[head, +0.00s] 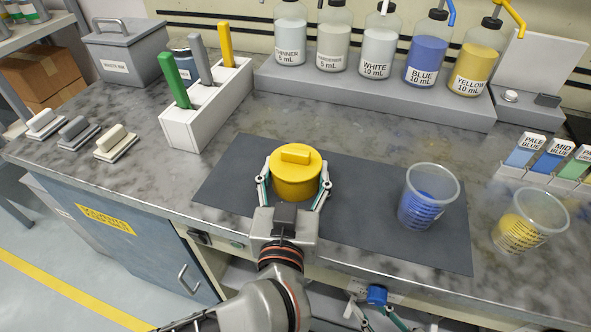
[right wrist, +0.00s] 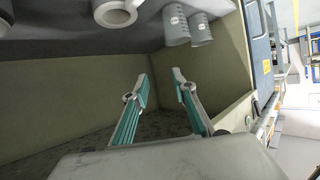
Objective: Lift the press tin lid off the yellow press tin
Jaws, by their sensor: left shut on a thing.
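The yellow press tin (head: 296,194) stands on the dark mat, with the yellow press tin lid (head: 310,164) and its bar handle on top. My left gripper (head: 295,176) reaches in from the front, with one finger on each side at lid height. It is shut on the lid; I see no clear gap between lid and tin. The tin's lower front is partly hidden by the gripper. My right gripper (right wrist: 160,88) is open and empty below the counter edge; it also shows at the bottom of the head view (head: 373,312).
Cups of blue (head: 423,205) and yellow (head: 522,229) stand to the right. A white holder (head: 190,127) with green, grey and yellow tools stands behind left. Pump bottles (head: 378,48) line the back shelf. The mat (head: 362,200) is clear between tin and blue cup.

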